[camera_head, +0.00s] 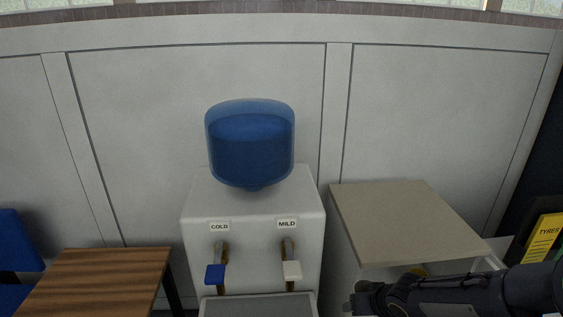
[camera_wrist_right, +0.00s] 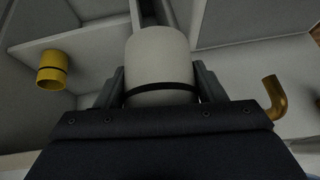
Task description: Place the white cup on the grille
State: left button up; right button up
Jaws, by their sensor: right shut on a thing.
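The white cup (camera_wrist_right: 158,55) with a dark band fills the middle of the right wrist view. My right gripper (camera_wrist_right: 158,82) is shut on it, one finger on each side. In the head view my right gripper (camera_head: 356,300) is low, just right of the water dispenser, and I cannot make out the cup there. The grey grille (camera_head: 258,306) is at the foot of the dispenser, below the taps, partly cut off by the bottom edge. The cup is apart from the grille, to its right. My left gripper is not in view.
The white dispenser (camera_head: 200,205) has a blue-handled cold tap (camera_head: 215,273) and a white-handled mild tap (camera_head: 291,270) above the grille. A brass spout (camera_wrist_right: 275,97) shows near the cup. A yellow cup (camera_wrist_right: 52,70) stands on a shelf. A beige-topped cabinet (camera_head: 405,220) is at right, a wooden table (camera_head: 95,280) at left.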

jog(key=shift+r, duration=0.65)
jog(key=shift+a+f+p, duration=0.1)
jog(key=shift+p, duration=0.25)
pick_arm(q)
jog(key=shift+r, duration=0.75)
pick_arm(e)
jog(key=s+f, duration=0.4)
jog(key=f, duration=0.1)
jog(key=shift+r, duration=0.15)
